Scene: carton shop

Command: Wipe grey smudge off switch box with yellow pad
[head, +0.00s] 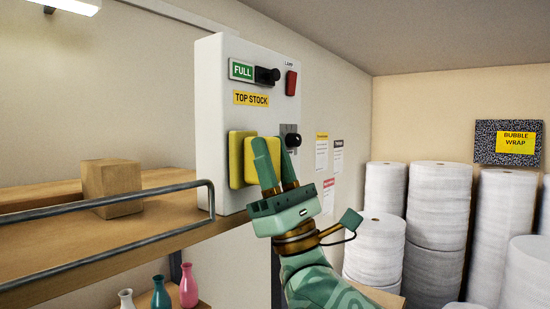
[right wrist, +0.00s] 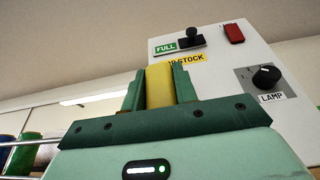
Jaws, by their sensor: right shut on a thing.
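The white switch box (head: 215,90) stands upright on the wall side, with a green FULL label, a yellow TOP STOCK label, black knobs and a red switch. My right gripper (head: 274,160) is shut on the yellow pad (head: 238,160) in front of the lower left of the box's face. The right wrist view shows the pad (right wrist: 159,86) between both fingers, in front of the box (right wrist: 220,75) and partly over the TOP STOCK label. I cannot tell whether the pad touches the face. No grey smudge shows; the pad and fingers hide part of the face. My left gripper is not in view.
A wooden shelf with a metal rail (head: 150,195) and a cardboard box (head: 112,188) lies left of the switch box. Small vases (head: 160,290) stand below it. Bubble wrap rolls (head: 438,215) fill the right side.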

